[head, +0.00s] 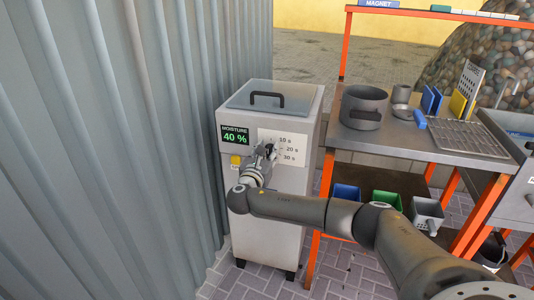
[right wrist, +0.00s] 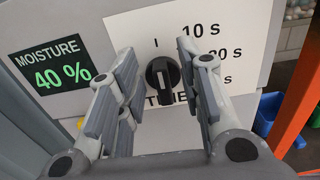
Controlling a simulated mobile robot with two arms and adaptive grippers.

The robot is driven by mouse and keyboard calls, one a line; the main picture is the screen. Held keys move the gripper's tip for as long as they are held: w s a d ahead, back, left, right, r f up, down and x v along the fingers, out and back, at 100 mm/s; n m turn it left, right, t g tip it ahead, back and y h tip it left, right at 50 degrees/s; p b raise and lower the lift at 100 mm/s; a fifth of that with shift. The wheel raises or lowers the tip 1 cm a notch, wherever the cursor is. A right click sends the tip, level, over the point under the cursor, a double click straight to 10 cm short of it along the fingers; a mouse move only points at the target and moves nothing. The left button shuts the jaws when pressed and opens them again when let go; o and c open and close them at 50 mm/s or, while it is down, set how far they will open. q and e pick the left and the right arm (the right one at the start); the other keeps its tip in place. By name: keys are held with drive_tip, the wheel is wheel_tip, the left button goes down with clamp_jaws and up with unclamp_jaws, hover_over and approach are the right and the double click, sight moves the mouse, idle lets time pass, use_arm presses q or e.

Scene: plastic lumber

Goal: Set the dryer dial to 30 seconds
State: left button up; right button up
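The dryer (head: 262,215) is a pale grey cabinet with a dark handle on its lid. Its black dial (right wrist: 163,76) sits on a white label panel (right wrist: 225,22) marked 10 S, 20 S and a partly hidden third mark; in the head view the marks read 10, 20 and 30 s. The dial's grip bar stands about upright, below a short line mark. My right gripper (right wrist: 155,60) is open, its fingers on either side of the dial, with gaps showing. It also shows at the dryer's front in the head view (head: 268,152), mostly covering the dial. My left gripper is not in view.
A green-on-black moisture display (head: 235,136) reads 40 %, with a yellow button (head: 235,161) below it. A corrugated grey wall (head: 120,150) stands close on the left. An orange-framed workbench (head: 385,143) with a pot (head: 362,106) and several bins is on the right.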

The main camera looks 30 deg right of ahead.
drive_tip(key=shift+d, duration=0.1)
clamp_jaws()
